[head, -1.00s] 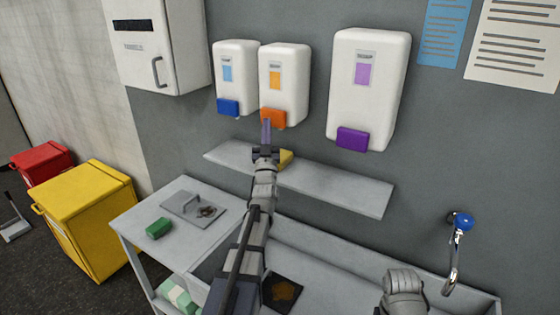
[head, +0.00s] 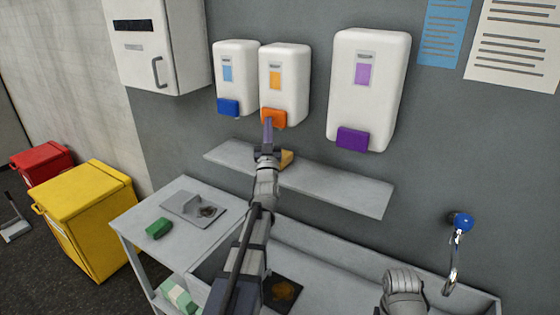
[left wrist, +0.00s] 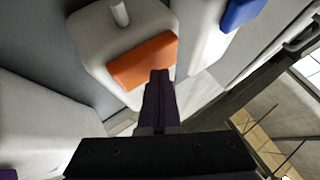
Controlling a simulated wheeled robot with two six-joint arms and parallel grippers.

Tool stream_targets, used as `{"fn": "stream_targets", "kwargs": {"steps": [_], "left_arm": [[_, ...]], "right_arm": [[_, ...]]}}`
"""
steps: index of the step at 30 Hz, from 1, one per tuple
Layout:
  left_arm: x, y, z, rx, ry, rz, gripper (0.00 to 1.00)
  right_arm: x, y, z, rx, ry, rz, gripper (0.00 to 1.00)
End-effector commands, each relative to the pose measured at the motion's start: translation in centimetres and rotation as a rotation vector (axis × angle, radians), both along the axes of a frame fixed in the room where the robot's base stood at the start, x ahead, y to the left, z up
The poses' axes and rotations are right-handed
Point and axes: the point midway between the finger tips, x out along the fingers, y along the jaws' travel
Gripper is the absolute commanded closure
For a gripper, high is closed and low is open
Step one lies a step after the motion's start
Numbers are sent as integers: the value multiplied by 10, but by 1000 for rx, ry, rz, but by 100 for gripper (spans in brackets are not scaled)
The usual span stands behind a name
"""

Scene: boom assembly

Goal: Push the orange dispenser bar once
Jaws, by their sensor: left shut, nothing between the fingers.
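The orange dispenser bar (head: 273,117) is at the bottom front of the middle white dispenser (head: 284,82) on the wall. It also shows in the left wrist view (left wrist: 143,61). My left gripper (head: 267,122) is shut and empty, its fingertips at the lower edge of the orange bar. In the left wrist view the closed fingertips (left wrist: 160,74) overlap the bar's lower right edge; I cannot tell whether they touch it. The right arm shows only as a grey link at the bottom right of the head view; its gripper is not visible.
A blue-bar dispenser (head: 236,75) hangs close on the left, and a larger purple-bar dispenser (head: 368,85) on the right. Below is a grey shelf (head: 340,187) with a yellow item (head: 286,158). A blue-knobbed tap (head: 463,222) is at the right.

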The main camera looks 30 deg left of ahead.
Motion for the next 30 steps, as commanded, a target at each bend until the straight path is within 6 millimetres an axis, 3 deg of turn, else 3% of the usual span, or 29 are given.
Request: {"fn": "stream_targets", "kwargs": {"steps": [30], "left_arm": [[11,-1,0,0,1,-1,100]], "right_arm": [[0,0,0,0,0,0,50]]}}
